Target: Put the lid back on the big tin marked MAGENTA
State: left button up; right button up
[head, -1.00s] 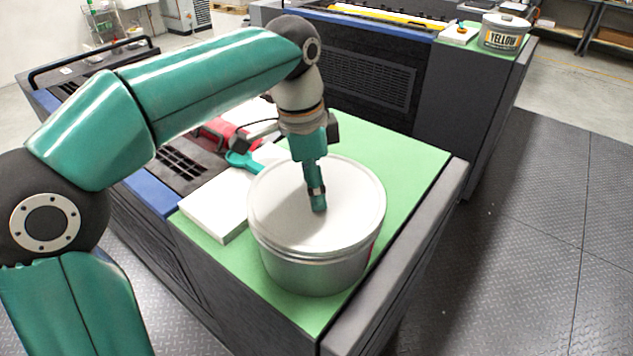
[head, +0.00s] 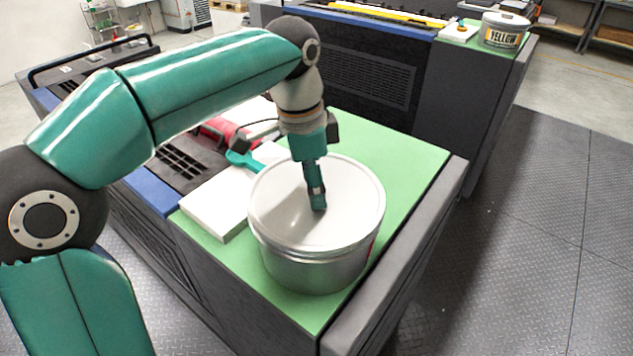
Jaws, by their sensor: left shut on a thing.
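A big grey tin (head: 312,268) stands upright on the green top near its front corner. A white lid (head: 345,215) lies over the tin's mouth and looks about level. Whether its rim is fully seated all round I cannot tell. The tin's label is turned away; only a sliver of red shows at its right side. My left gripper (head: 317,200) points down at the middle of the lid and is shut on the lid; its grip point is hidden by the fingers. My right gripper is not in view.
A white block (head: 215,207) lies left of the tin, with a teal tool (head: 243,160) behind it. A red object (head: 225,132) lies farther back. The green top (head: 400,160) is clear to the right. A tin marked YELLOW (head: 503,32) stands on the far unit.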

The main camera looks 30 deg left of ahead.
pick_arm(q)
jog(key=o, duration=1.3)
jog(key=shift+c, duration=0.2)
jog(key=shift+o, duration=0.3)
jog(key=shift+o, duration=0.6)
jog(key=shift+r+p, duration=2.45)
jog(key=shift+p, duration=0.05)
jog(key=shift+r+p, duration=0.35)
jog(key=shift+r, duration=0.65)
